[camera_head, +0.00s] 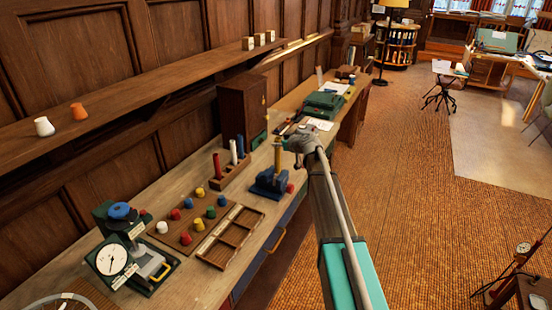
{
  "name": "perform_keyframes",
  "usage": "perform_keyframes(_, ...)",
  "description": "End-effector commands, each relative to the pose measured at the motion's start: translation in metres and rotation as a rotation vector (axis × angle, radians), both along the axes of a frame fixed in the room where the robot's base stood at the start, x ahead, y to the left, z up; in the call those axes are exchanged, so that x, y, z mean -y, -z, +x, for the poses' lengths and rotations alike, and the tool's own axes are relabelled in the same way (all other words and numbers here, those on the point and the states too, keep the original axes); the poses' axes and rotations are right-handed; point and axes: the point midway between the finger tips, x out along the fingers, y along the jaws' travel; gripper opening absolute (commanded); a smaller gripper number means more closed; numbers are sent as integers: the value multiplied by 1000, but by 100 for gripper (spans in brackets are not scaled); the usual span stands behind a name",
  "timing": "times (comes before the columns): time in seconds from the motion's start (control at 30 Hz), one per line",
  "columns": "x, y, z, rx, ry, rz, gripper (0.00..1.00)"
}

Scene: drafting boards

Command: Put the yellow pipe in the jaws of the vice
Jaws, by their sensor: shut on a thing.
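The yellow pipe (277,156) stands about upright over the blue vice (268,184) on the workbench. My gripper (286,144) is at the pipe's upper part, coming from the right, and is shut on it. The pipe's lower end meets the top of the vice in this view; I cannot tell whether it sits between the jaws or just above or in front of them. The fingertips are small and partly hidden by the gripper body.
A wooden rack (229,178) with red, white and blue rods stands left of the vice. A peg board with coloured knobs (186,234), a divided tray (210,252) and a dial gauge device (114,262) are nearer. A green machine (323,105) stands farther along the bench (300,193).

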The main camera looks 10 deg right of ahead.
Motion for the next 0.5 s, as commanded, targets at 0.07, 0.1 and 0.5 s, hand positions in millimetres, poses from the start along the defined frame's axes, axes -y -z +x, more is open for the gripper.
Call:
perform_keyframes(0.07, -3, 8, 5, 0, 0, 0, 0)
perform_keyframes(0.1, -3, 10, 6, 0, 0, -1, 0)
perform_keyframes(0.5, -5, 10, 8, 0, -1, 0, 0)
